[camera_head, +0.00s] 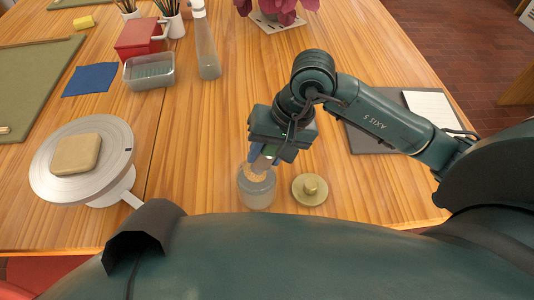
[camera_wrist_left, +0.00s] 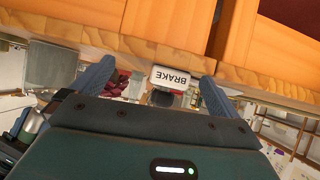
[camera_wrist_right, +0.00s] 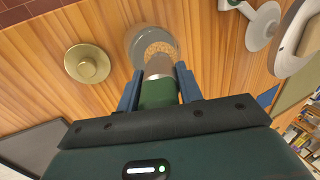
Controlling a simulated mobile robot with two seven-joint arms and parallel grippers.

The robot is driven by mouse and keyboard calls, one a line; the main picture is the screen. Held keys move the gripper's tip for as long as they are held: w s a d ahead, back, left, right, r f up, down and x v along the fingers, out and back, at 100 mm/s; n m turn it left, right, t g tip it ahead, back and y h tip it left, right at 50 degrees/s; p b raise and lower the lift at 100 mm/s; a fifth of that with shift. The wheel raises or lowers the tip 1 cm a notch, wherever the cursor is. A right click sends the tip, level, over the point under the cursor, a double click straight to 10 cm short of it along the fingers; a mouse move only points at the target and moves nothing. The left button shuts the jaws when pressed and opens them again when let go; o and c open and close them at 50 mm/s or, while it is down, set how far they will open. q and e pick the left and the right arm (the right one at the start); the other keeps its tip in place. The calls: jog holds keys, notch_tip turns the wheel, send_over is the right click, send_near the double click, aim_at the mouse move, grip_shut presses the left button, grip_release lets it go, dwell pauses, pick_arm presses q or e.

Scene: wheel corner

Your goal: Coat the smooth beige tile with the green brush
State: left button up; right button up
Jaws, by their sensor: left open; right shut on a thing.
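The smooth beige tile (camera_head: 76,154) lies on a round grey wheel (camera_head: 103,187) at the left of the table. My right gripper (camera_head: 268,150) is shut on the green brush (camera_wrist_right: 160,92), which points down. The brush's tip is at the mouth of a grey jar (camera_head: 257,193); the jar also shows in the right wrist view (camera_wrist_right: 136,44), with speckled tan content. I cannot tell whether the bristles touch that content. My left gripper (camera_wrist_left: 156,75) is open and empty, near a table edge and a white BRAKE label (camera_wrist_left: 171,78); the head view does not show its fingers.
A round brass-coloured lid (camera_head: 310,190) lies right of the jar. A dark board with paper (camera_head: 430,104) is at the right. A spray bottle (camera_head: 205,45), glass tub (camera_head: 149,71), red box (camera_head: 139,38) and blue cloth (camera_head: 91,80) stand farther back. Wood between wheel and jar is clear.

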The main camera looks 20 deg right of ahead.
jog(key=shift+r+p, duration=0.8)
jog(key=shift+r, duration=1.45)
